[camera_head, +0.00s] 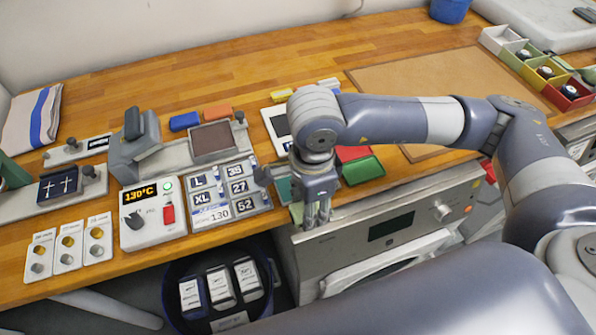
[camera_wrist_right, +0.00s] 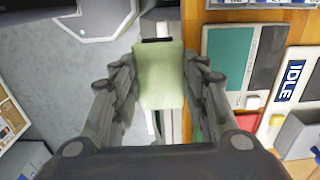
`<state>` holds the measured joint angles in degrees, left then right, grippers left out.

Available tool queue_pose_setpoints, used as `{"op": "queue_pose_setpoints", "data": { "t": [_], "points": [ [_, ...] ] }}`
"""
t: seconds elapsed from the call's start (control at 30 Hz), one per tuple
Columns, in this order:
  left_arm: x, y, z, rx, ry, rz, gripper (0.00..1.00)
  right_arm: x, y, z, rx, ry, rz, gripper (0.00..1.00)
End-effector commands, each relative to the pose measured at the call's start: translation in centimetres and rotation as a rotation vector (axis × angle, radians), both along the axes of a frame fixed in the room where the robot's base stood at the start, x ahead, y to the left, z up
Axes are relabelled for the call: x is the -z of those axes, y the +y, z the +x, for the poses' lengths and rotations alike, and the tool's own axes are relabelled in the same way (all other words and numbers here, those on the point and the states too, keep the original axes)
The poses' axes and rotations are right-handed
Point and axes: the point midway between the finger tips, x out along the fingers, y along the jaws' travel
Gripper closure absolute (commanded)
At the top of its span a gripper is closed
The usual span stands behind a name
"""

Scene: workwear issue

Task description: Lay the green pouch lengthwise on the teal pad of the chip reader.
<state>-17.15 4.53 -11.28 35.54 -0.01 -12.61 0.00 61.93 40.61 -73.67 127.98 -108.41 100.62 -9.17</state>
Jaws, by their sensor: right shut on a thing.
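My right gripper (camera_head: 318,218) is shut on a pale green pouch, in front of the counter edge. In the wrist view the green pouch (camera_wrist_right: 162,78) sits between the fingers of the right gripper (camera_wrist_right: 163,90), its long side running up the picture. In the head view the teal pad (camera_head: 283,191) is partly hidden by my gripper. My left gripper is not in view.
Red (camera_head: 350,153) and green (camera_head: 362,171) flat pieces lie right of the reader. A size-label board (camera_head: 222,190) is to its left. The appliance front (camera_head: 385,235) drops below the counter edge. A dark bin (camera_head: 172,290) stands on the floor.

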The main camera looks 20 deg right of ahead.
Motion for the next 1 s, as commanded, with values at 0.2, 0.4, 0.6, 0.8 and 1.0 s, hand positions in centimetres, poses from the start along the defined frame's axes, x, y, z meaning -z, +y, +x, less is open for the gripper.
{"op": "queue_pose_setpoints", "data": {
  "t": [0.2,0.4,0.6,0.8,1.0],
  "points": [
    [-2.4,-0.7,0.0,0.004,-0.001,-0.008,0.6,0.0,-0.5,5.1,0.003,0.002,-0.001,0.82],
    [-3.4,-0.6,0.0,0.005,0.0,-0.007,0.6,0.6,-0.7,8.2,0.0,0.001,0.0,0.82],
    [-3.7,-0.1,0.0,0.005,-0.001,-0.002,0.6,0.7,-0.7,9.4,-0.003,0.0,0.001,0.82],
    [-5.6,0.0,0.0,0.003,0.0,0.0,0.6,3.0,-0.8,9.7,-0.003,0.005,0.0,0.82],
    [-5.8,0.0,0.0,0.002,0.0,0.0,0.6,4.4,-0.8,9.9,-0.003,0.0,0.001,0.82]
  ]
}}
